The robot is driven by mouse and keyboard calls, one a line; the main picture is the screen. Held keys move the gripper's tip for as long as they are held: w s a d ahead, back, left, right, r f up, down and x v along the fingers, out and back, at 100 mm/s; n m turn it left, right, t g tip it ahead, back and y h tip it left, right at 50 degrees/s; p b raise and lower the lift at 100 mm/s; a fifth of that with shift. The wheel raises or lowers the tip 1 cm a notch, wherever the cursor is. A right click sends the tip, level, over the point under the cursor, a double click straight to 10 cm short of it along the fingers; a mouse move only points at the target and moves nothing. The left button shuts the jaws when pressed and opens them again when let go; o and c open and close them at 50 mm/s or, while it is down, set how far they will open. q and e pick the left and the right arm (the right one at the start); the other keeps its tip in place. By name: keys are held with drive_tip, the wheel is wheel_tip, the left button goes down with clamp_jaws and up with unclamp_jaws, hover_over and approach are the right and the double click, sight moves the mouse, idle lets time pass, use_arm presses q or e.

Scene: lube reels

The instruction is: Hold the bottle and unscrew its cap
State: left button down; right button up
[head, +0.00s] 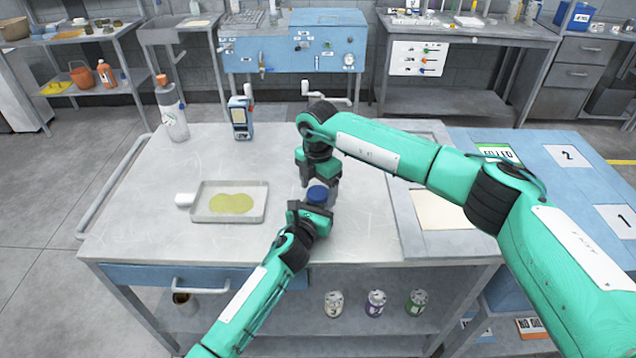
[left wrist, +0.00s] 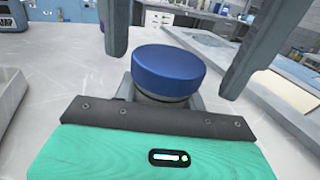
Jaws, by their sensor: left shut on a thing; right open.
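The blue cap (head: 318,194) sits on the bottle, which stands near the middle of the table. The cap also shows in the left wrist view (left wrist: 168,72). Most of the bottle's body is hidden by my left gripper (head: 316,210), which is shut on the bottle below the cap from the near side. My right gripper (head: 319,180) points down from above and is open. In the left wrist view its two dark fingers (left wrist: 178,70) hang on either side of the cap, with gaps visible between them and the cap.
A tray (head: 200,215) with a yellow puddle lies left on the grey table (head: 150,222). A clear bottle with an orange top (head: 172,112) and a blue device (head: 239,118) stand at the back left. Several small cans (head: 376,302) sit on the shelf below.

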drive_tip(key=c, duration=1.1)
drive_tip(key=shift+o, duration=0.2)
